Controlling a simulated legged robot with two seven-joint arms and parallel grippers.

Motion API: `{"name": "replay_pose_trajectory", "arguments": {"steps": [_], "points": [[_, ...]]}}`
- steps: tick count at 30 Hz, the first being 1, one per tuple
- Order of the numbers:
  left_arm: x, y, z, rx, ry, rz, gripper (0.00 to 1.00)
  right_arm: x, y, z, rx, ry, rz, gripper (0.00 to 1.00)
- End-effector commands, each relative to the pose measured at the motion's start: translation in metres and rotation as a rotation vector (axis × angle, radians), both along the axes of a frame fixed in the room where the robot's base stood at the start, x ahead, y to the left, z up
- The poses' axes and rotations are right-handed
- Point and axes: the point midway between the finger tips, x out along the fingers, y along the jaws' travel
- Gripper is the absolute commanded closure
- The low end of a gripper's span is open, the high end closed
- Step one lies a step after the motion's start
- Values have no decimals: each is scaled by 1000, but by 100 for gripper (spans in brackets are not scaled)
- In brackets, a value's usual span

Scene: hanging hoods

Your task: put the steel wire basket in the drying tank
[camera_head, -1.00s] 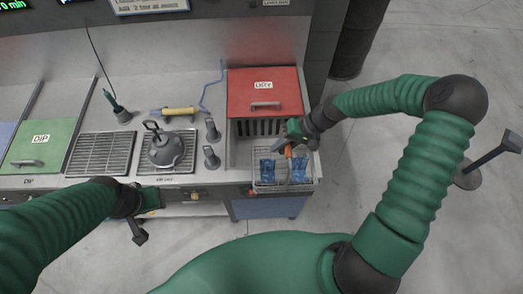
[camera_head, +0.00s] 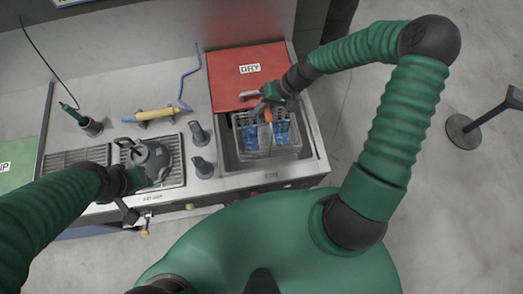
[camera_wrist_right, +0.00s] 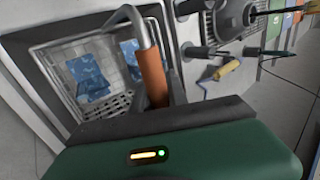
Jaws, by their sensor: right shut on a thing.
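The steel wire basket (camera_head: 268,152) holds blue pieces (camera_head: 282,130) and lies within the outline of the drying tank's opening (camera_head: 314,150) in the head view. How deep it sits is hard to tell. My right gripper (camera_head: 268,104) is shut on the basket's orange handle, which also shows upright in the right wrist view (camera_wrist_right: 153,78). The tank's red lid (camera_head: 240,90), marked DRY, lies behind the opening. My left gripper (camera_head: 128,212) is near the front edge of the bench, left of the tank; its jaw opening is unclear.
A grey kettle-like vessel (camera_head: 150,160) stands on a grate beside my left arm. Two grey upright handles (camera_head: 201,166) stand between it and the tank. A yellow-handled tool (camera_head: 157,113) with a blue hose lies behind. A post (camera_head: 465,130) stands on the floor at right.

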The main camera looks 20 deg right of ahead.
Motion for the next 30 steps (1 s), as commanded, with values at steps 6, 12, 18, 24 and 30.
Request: {"name": "replay_pose_trajectory", "arguments": {"steps": [6, 12, 18, 24, 30], "points": [[0, 0, -57, 0, 0, 0, 64, 1, 7, -55, -3, -1, 4, 100], [-1, 1, -116, 0, 0, 0, 64, 2, 7, -115, -4, 0, 3, 100], [-1, 1, -148, 0, 0, 1, 64, 1, 3, -147, -1, 0, 2, 100], [-1, 1, -151, 0, 0, 0, 64, 0, 4, -164, 3, 3, 2, 100], [-1, 1, -150, 0, -1, 0, 64, 0, 6, -200, 1, 3, 3, 100]]}}
